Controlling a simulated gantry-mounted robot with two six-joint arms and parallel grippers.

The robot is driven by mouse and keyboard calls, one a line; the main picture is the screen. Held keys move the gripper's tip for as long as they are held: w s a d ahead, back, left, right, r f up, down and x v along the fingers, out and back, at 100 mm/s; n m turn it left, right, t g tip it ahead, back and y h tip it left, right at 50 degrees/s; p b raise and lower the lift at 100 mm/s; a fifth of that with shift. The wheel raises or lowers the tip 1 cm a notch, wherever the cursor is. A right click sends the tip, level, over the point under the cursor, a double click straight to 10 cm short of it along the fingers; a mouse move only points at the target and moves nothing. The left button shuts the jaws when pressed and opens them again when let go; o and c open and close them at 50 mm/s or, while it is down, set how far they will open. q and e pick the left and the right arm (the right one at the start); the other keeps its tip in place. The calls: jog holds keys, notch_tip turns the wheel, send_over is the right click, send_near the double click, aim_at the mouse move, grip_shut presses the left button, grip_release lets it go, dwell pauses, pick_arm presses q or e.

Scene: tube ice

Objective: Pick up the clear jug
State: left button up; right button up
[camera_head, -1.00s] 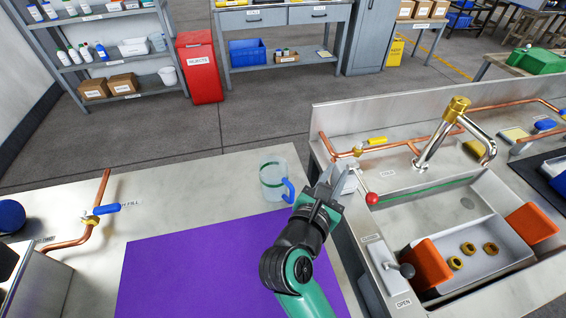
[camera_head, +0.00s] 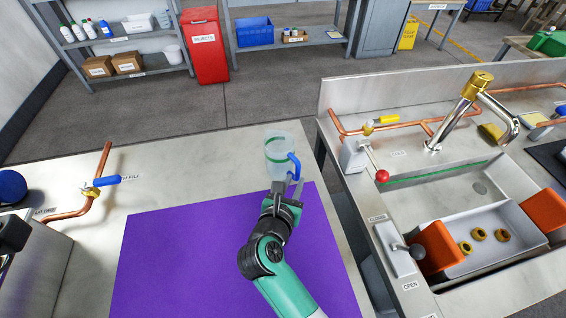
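The clear jug (camera_head: 278,152), with a green band and a blue handle (camera_head: 295,168), stands upright near the back edge of the pale counter, just behind the purple mat (camera_head: 180,255). My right gripper (camera_head: 285,186) comes from the front, low beside the jug's near side and just below the blue handle. Its fingers look apart, one on each side of the handle's lower end. Whether they touch the handle or the jug cannot be told. My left gripper is not in view.
A copper pipe with a blue valve handle (camera_head: 107,181) stands at left. The mat is bare apart from my arm over it.

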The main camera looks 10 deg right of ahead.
aim_at(297, 175)
jog(key=b+x, duration=0.3)
jog(key=x, duration=0.1)
jog(key=shift+w+d+f, duration=0.1)
jog(key=shift+w+f, duration=0.05)
jog(key=shift+f, duration=0.05)
jog(key=shift+w+d, duration=0.1)
jog(key=shift+w, duration=0.15)
jog(key=shift+r, duration=0.1)
grip_shut()
jog(key=shift+r, duration=0.1)
